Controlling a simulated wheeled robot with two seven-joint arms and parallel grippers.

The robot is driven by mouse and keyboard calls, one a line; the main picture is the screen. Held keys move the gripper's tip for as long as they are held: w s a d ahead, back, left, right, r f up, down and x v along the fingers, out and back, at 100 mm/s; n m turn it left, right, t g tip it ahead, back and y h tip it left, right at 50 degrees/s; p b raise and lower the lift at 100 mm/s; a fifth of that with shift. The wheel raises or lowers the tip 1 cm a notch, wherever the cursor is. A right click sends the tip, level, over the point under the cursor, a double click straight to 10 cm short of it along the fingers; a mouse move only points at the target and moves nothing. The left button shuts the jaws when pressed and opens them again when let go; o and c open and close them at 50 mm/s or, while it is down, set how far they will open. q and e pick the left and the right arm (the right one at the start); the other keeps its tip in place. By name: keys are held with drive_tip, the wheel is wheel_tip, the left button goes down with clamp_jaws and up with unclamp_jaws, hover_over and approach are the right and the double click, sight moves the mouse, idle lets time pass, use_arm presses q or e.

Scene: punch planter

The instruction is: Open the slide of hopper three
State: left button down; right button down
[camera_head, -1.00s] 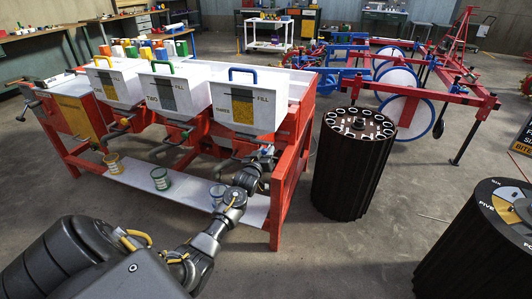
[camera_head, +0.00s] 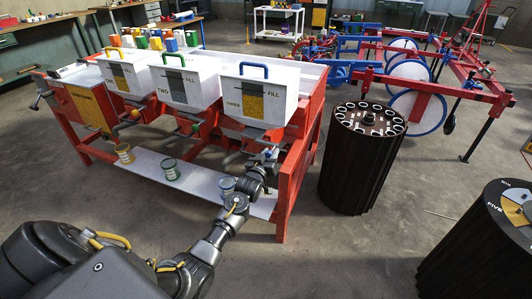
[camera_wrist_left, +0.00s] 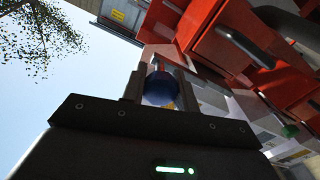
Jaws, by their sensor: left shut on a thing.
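Hopper three (camera_head: 283,90) is the white box with a blue handle and a yellow-filled window, at the right end of the red stand. My left gripper (camera_head: 268,156) is at the front of the stand, below hopper three's right side. In the left wrist view its two fingers are shut on a round blue knob (camera_wrist_left: 160,88). The knob sits between the fingertips, with red stand parts beyond it. The slide plate behind the knob is hard to make out. My right gripper is not in view.
Hoppers two (camera_head: 185,84) and one (camera_head: 128,75) stand to the left. A blue-banded cup (camera_head: 227,187), a green cup (camera_head: 170,169) and a yellow cup (camera_head: 124,153) stand on the white shelf (camera_head: 145,165). A dark ribbed drum (camera_head: 352,170) stands close on the right.

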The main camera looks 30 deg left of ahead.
use_arm(q)
drive_tip(key=c, duration=1.5)
unclamp_jaws()
drive_tip(key=shift+s+d+f, duration=0.1)
drive_tip(key=shift+f, duration=0.15)
drive_tip(key=o, duration=0.4)
drive_tip(key=shift+s+r, duration=0.15)
drive_tip(key=shift+r, duration=0.1)
drive_tip(key=shift+o, duration=0.2)
drive_tip(key=s+d, duration=0.1)
drive_tip(key=s, duration=0.9)
drive_tip(key=shift+s+d+p, duration=0.3)
drive_tip(key=shift+d+p, duration=0.05)
drive_tip(key=shift+p, duration=0.05)
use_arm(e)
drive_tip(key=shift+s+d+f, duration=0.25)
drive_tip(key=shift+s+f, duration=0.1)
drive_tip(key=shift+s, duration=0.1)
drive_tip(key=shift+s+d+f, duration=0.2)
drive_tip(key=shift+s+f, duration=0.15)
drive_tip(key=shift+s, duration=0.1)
